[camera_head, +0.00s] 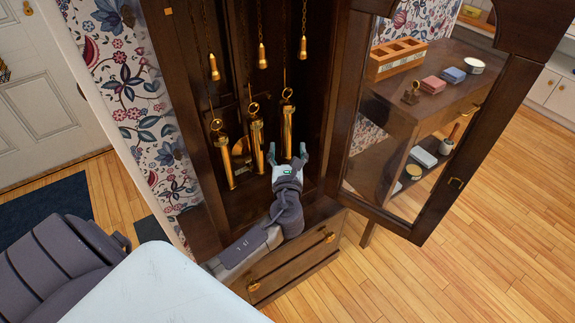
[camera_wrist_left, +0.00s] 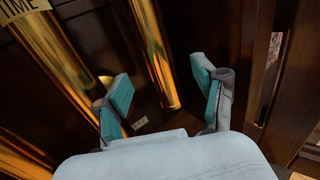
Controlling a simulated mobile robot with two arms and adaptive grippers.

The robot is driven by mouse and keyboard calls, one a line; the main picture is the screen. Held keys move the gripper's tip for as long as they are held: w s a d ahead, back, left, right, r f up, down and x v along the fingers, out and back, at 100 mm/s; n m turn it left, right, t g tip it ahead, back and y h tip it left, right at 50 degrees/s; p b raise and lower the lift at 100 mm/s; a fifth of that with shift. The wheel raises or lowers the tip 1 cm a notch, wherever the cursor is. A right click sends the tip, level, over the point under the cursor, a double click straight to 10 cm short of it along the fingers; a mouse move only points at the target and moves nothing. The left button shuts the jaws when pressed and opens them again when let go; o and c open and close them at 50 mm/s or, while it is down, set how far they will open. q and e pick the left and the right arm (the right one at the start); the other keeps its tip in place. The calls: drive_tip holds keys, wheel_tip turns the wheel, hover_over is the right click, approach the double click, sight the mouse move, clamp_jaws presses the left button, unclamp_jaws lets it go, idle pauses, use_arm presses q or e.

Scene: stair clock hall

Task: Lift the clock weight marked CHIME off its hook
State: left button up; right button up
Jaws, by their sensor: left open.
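Three brass weights hang inside the tall dark clock case: a left one (camera_head: 227,162), a middle one (camera_head: 257,147) and a right one (camera_head: 287,130). My left gripper (camera_head: 288,154) is open and empty at the lower end of the right weight. In the left wrist view this brass cylinder (camera_wrist_left: 156,55) stands beyond and between the spread fingers (camera_wrist_left: 163,98), apparently not held. Left of it, another brass cylinder (camera_wrist_left: 65,70) carries a label (camera_wrist_left: 20,9) reading TIME. No CHIME marking is readable. My right gripper is out of view.
The glazed clock door (camera_head: 440,205) stands open at the right, close to my left arm. A dark cabinet (camera_head: 440,100) with boxes shows behind the glass. A small plate (camera_wrist_left: 139,123) lies low in the case.

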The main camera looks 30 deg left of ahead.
sight(287, 141)
use_arm(q)
drive_tip(key=x, duration=0.6)
drive_tip(key=shift+b, duration=0.35)
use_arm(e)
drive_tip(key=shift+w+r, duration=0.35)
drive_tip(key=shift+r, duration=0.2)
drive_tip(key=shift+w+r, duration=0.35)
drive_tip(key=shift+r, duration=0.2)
use_arm(q)
clamp_jaws()
drive_tip(key=c, duration=0.7)
unclamp_jaws()
drive_tip(key=shift+r, duration=0.35)
drive_tip(key=shift+c, duration=0.2)
drive_tip(key=shift+f, duration=0.15)
clamp_jaws()
drive_tip(key=shift+f, duration=0.15)
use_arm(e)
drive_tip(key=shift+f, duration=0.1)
